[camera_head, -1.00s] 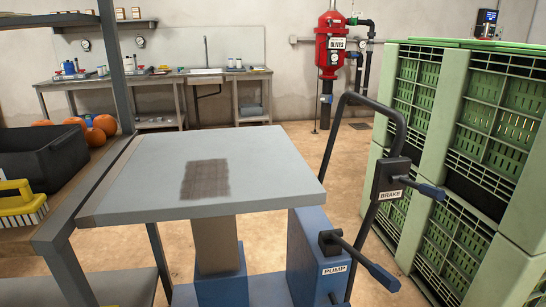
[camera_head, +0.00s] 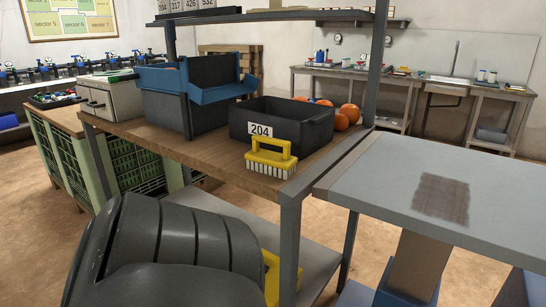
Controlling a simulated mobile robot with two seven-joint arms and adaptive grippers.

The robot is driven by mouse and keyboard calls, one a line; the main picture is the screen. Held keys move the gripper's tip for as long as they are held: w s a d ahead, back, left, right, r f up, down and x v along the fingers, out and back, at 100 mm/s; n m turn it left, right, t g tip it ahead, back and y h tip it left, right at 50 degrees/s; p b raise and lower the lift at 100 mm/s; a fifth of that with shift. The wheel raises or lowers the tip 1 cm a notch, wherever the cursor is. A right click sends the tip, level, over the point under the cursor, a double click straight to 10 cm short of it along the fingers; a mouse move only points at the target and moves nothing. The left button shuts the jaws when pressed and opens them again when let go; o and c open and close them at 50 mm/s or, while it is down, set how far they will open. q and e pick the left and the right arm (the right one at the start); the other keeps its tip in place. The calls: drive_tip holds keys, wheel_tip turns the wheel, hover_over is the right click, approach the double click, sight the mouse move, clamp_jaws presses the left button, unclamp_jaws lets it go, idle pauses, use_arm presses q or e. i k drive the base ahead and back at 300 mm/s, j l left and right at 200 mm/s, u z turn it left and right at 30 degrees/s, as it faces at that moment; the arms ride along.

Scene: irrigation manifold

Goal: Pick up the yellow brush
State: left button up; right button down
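The yellow brush (camera_head: 271,158) stands on the wooden shelf top near its front right corner. It has a yellow handle with an opening and pale bristles pointing down. It is just in front of the black bin labelled 204. A large dark grey rounded shape at the lower left looks like part of my own arm and covers some of the lower shelf. No gripper fingers show, and nothing holds the brush.
The black bin (camera_head: 309,124) is right behind the brush, with several orange balls (camera_head: 341,121) beyond it. A blue and black bin (camera_head: 187,95) stands further left. A grey shelf post (camera_head: 290,250) rises in front. The grey lift table (camera_head: 455,185) adjoins at the right.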

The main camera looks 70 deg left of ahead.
sight(271, 163)
drive_tip(key=u, duration=2.15)
